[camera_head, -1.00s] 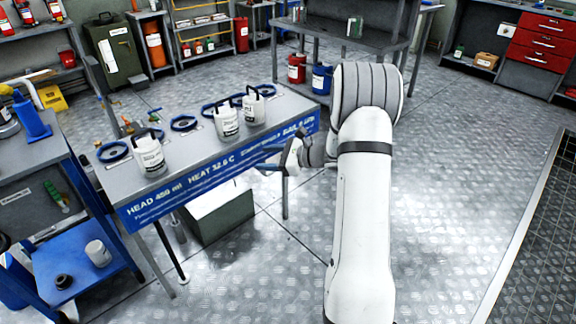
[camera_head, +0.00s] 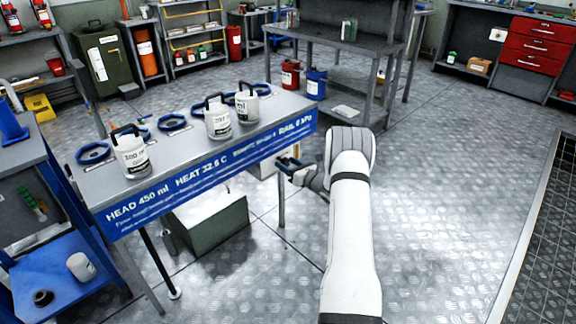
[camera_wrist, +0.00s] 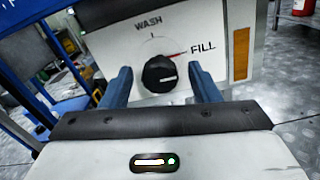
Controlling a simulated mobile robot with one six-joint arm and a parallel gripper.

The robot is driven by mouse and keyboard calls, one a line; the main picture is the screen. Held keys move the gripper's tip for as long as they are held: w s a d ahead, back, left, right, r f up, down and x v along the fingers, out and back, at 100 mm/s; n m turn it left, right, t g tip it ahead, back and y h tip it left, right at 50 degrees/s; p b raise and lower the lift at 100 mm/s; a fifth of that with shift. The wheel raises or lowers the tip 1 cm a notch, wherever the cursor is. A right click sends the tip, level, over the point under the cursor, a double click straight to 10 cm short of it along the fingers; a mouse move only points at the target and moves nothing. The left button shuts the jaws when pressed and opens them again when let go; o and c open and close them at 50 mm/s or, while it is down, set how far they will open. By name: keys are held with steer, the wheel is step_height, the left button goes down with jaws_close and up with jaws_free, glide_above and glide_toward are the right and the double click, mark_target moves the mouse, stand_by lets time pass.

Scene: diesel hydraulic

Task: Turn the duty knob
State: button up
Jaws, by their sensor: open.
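The black round duty knob (camera_wrist: 159,74) sits on a white panel (camera_wrist: 205,22) in the wrist view. WASH is printed above it and FILL to its right, with a red line near FILL. A pale mark on the knob's face points roughly right. My gripper (camera_wrist: 162,88) is open, with one blue finger on each side of the knob in the picture. I cannot tell whether the fingers touch it. In the head view my gripper (camera_head: 287,164) is beside the table's right end, in front of a pale box (camera_head: 264,166); the knob is not visible there.
The grey table (camera_head: 185,155) has a blue front strip with readings and bears white canisters (camera_head: 131,157) and blue handwheels (camera_head: 95,153). A grey-green box (camera_head: 208,225) stands on the floor beneath. A blue cart (camera_head: 50,265) is at left. The floor to the right is open.

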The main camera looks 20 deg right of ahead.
steer(key=shift+w+a, duration=0.15)
steer(key=shift+w, duration=0.3)
steer(key=shift+c, duration=0.4)
steer(key=c, duration=0.9)
